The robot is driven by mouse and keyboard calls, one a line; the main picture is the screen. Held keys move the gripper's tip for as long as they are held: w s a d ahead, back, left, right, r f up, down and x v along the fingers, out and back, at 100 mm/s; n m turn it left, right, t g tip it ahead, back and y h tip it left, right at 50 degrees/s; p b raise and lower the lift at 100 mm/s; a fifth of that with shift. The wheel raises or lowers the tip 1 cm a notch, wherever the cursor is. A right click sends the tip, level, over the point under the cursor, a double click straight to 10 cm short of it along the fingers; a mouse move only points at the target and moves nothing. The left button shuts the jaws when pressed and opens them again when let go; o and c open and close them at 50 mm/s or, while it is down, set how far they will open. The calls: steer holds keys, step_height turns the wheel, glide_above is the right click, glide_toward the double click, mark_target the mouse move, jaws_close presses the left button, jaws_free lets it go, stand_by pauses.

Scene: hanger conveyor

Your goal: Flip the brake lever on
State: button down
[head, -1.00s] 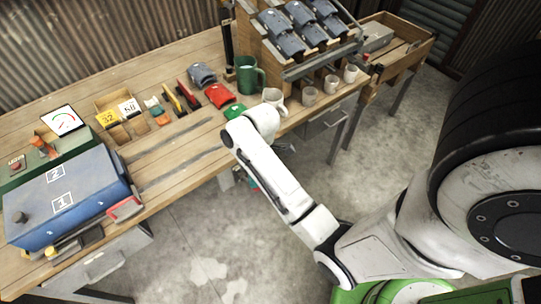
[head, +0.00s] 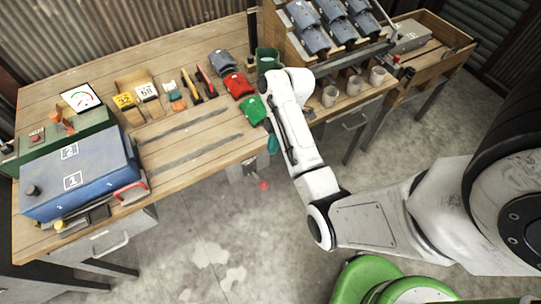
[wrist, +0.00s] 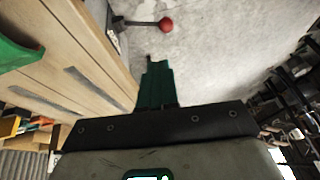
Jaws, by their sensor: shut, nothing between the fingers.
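The brake lever (head: 264,185) has a round red knob and sticks out from a grey box (head: 243,172) below the bench's front edge. In the wrist view its red knob (wrist: 166,24) sits at the end of a thin dark rod, near the top. My gripper (head: 272,143) is above the knob in the head view, just off the bench edge, partly hidden by my arm. In the wrist view my gripper's green fingers (wrist: 155,68) are together, empty, and apart from the knob.
The wooden bench (head: 190,155) lies left of the arm. A blue box (head: 80,178) stands at the left. Pale mugs (head: 354,85) stand at the right. The floor in front is open.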

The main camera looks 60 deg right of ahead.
mark_target(263, 182)
steer(key=x, duration=0.8)
steer(key=s+b+x, duration=0.1)
steer(key=x, duration=0.4)
steer(key=shift+f, duration=0.1)
steer(key=shift+a+f, duration=0.1)
steer(key=shift+f, duration=0.05)
